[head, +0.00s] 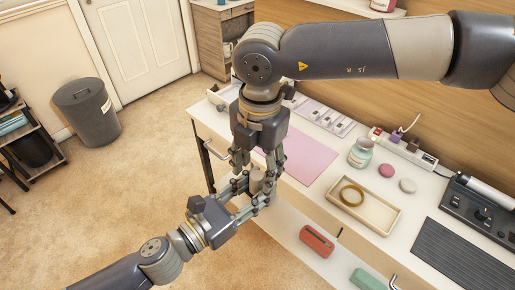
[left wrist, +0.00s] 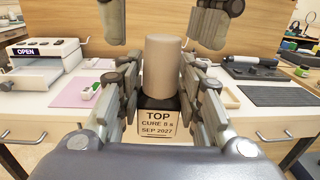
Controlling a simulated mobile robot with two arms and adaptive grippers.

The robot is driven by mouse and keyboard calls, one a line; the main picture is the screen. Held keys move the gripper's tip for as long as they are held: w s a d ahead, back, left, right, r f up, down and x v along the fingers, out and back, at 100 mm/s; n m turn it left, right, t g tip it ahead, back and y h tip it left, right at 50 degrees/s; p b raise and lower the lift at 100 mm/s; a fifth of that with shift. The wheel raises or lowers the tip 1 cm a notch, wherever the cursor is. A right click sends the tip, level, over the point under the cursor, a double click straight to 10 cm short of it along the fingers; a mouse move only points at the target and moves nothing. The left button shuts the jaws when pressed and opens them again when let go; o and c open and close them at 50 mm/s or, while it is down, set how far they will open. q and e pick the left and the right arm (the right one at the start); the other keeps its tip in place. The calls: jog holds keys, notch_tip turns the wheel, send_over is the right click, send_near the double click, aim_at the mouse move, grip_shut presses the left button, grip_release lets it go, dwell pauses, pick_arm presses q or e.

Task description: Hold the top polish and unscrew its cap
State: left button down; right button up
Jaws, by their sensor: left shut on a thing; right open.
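The top polish is a bottle with a tall beige cap (left wrist: 162,68) and a dark body with a pale label (left wrist: 157,122) reading TOP, CURE 8 s, SEP 2027. It stands upright between the fingers of my left gripper (head: 253,190), which is shut on it; that gripper also shows in the left wrist view (left wrist: 158,85). The beige cap also shows in the head view (head: 257,178). My right gripper (head: 257,166) points down from above, open, its fingers on either side above the cap. They show at the top of the left wrist view (left wrist: 164,35), apart from the cap.
The white desk (head: 425,185) lies behind the grippers, with a pink mat (head: 305,155), a jar (head: 360,153), a tray (head: 338,207) holding a ring, and a power strip (head: 405,147). A red case (head: 316,241) lies below. Open floor is at the left.

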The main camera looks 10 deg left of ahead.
jog(key=shift+f, duration=0.75)
grip_shut()
